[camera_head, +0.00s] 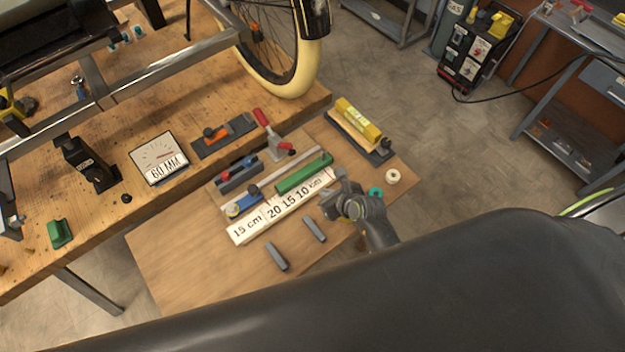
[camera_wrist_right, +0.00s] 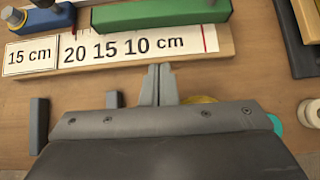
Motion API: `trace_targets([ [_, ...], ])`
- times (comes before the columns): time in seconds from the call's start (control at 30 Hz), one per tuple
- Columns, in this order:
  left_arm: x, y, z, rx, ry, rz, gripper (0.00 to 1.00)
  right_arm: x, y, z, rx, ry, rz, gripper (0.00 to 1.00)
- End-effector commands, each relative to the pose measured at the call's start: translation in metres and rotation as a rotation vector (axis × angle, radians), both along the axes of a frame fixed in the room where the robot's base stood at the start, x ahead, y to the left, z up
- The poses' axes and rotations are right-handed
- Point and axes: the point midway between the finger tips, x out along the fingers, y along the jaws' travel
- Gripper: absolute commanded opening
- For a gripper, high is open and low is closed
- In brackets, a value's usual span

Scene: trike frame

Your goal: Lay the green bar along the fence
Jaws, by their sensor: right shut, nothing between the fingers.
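The green bar (camera_head: 304,173) lies on the small wooden board, along the back edge of the white-scaled strip (camera_head: 282,204). A grey metal rail, which looks like the fence (camera_head: 302,163), runs just behind it, roughly parallel. Whether bar and rail touch, I cannot tell. In the right wrist view the green bar (camera_wrist_right: 160,13) shows at the top, beyond the strip (camera_wrist_right: 120,50). My right gripper (camera_head: 331,205) is shut and empty, in front of the strip near its right end. Its closed fingertips (camera_wrist_right: 158,70) show apart from the bar. My left gripper is out of view.
A blue stop block (camera_head: 243,202) sits at the bar's left. A red-handled clamp (camera_head: 270,133) stands behind the rail. Two grey blocks (camera_head: 277,256) (camera_head: 314,229) lie in front. A yellow level (camera_head: 358,121) and tape roll (camera_head: 392,177) are at the right. The front-left board is clear.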

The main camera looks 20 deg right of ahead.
Motion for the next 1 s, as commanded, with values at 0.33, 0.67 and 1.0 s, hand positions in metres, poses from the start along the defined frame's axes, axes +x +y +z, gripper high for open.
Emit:
trace_targets([
  [0.33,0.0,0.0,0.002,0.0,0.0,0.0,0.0,0.033,0.011,-0.027,0.001,-0.001,0.001,0.0],
  [0.67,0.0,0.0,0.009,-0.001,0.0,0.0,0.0,0.062,0.021,-0.027,0.0,-0.001,-0.001,0.0],
  [1.0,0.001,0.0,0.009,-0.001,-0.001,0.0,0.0,0.064,0.022,-0.028,0.0,0.0,-0.001,0.0],
])
